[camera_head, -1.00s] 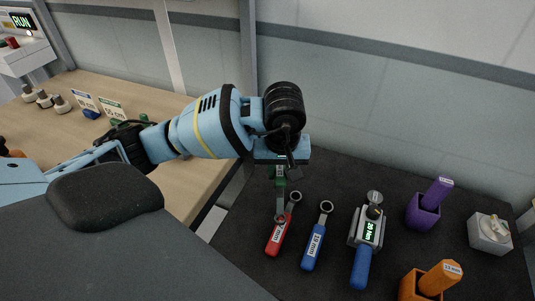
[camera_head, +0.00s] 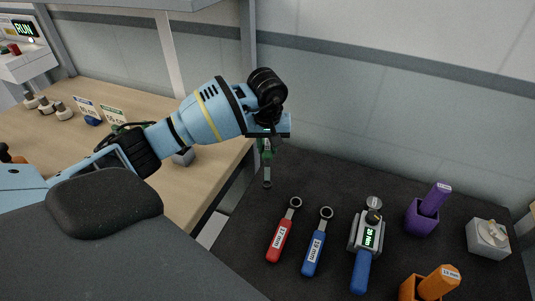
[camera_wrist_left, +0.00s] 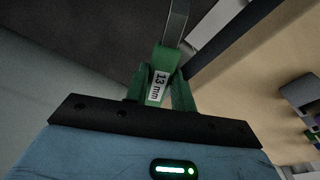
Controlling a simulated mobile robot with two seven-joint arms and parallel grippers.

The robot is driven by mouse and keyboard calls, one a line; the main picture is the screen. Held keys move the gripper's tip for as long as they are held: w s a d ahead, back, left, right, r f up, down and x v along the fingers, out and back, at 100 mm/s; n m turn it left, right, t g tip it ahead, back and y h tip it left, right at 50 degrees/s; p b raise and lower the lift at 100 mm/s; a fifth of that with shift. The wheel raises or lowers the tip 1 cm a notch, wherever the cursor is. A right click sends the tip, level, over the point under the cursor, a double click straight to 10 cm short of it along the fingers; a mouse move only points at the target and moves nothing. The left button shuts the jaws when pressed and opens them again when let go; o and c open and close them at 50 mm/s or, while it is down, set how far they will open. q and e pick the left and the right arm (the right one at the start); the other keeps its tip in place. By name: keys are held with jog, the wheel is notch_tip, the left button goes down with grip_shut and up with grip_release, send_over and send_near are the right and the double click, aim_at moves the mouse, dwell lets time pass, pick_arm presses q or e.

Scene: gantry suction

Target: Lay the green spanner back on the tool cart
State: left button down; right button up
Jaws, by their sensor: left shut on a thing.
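The green spanner (camera_head: 267,169) hangs from my left gripper (camera_head: 265,146), its metal end pointing down in the head view. In the left wrist view the fingers (camera_wrist_left: 160,95) are shut on its green handle (camera_wrist_left: 158,70), which has a "13 mm" label. The spanner is near the left back edge of the dark tool cart top (camera_head: 325,178); whether it touches the cart cannot be told. A red 17 mm spanner (camera_head: 281,238) and a blue 19 mm spanner (camera_head: 315,246) lie on the cart to its right. My right gripper is not in view.
A torque tool with a display (camera_head: 367,240), a purple holder (camera_head: 422,217), an orange holder (camera_head: 422,288) and a grey box with a knob (camera_head: 488,238) stand on the cart. A wooden bench (camera_head: 205,175) lies left, across a gap. The cart's back strip is clear.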

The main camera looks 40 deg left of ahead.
aim_at(268, 149)
pick_arm(q)
jog(key=shift+f, duration=1.55)
jog(key=shift+f, duration=0.1)
jog(key=shift+f, duration=0.1)
jog(key=c, duration=1.2)
grip_release()
jog(key=shift+s+d, duration=0.1)
jog(key=shift+o, duration=0.2)
jog(key=r, duration=0.4)
jog(key=s+r, duration=0.1)
jog(key=r, duration=0.3)
jog(key=d+r, duration=0.1)
jog(key=r, duration=0.3)
jog(key=shift+s+r, duration=0.1)
jog(key=shift+s, duration=0.05)
